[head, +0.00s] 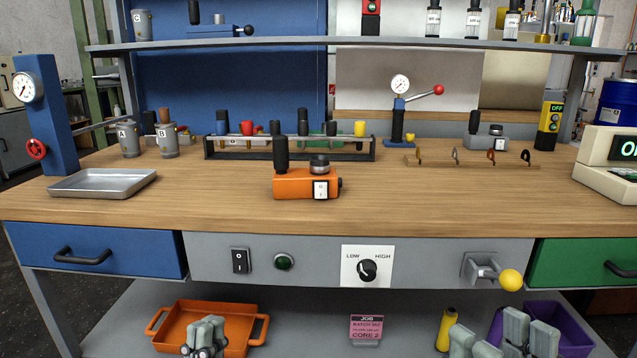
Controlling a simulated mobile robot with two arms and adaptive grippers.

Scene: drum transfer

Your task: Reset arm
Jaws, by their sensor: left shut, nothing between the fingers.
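My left gripper (205,337) is low at the bottom edge, in front of the orange tray on the lower shelf. Its grey fingers are together with nothing seen between them. My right gripper (499,338) is at the bottom right, in front of the purple bin. Its finger pads stand well apart with a clear gap and nothing between them. Both grippers are below the tabletop and apart from everything on it. The lower parts of both are cut off by the picture edge.
The wooden bench (430,210) has a clear front strip. A yellow-knobbed lever (511,280) sticks out of the front panel. Below are the orange tray (180,310) and purple bin (570,322).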

